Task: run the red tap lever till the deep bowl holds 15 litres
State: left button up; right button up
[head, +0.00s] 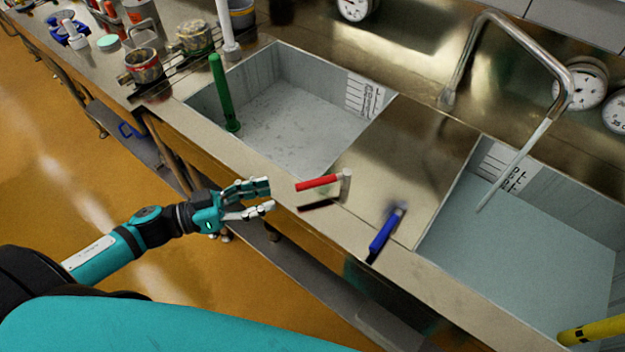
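The red tap lever (318,182) stands out over the counter between two sink bowls, its grip pointing left. My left gripper (272,197) is open and empty, just left of the lever's red end and apart from it. The left bowl (300,115) has a marked scale (364,96) on its wall. The right bowl (530,250) has another scale (503,167), partly behind the stream. The metal spout (500,25) points over the right bowl, and a thin pale stream (512,168) falls from it. I cannot read the scales. My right gripper is not in view.
A blue lever (383,232) stands right of the red one. A yellow bar (592,331) shows at the lower right. Pots (144,66) stand back left. Gauges (587,86) are on the back wall.

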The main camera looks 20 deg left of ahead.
aim_at(313, 181)
pick_arm(q)
jog(key=p+x, duration=0.2)
jog(key=x, duration=0.8)
jog(key=shift+r, duration=0.1)
jog(key=shift+w+d, duration=0.25)
jog(key=shift+d, duration=0.15)
jog(key=shift+c, duration=0.6)
jog(key=c, duration=0.7)
grip_shut()
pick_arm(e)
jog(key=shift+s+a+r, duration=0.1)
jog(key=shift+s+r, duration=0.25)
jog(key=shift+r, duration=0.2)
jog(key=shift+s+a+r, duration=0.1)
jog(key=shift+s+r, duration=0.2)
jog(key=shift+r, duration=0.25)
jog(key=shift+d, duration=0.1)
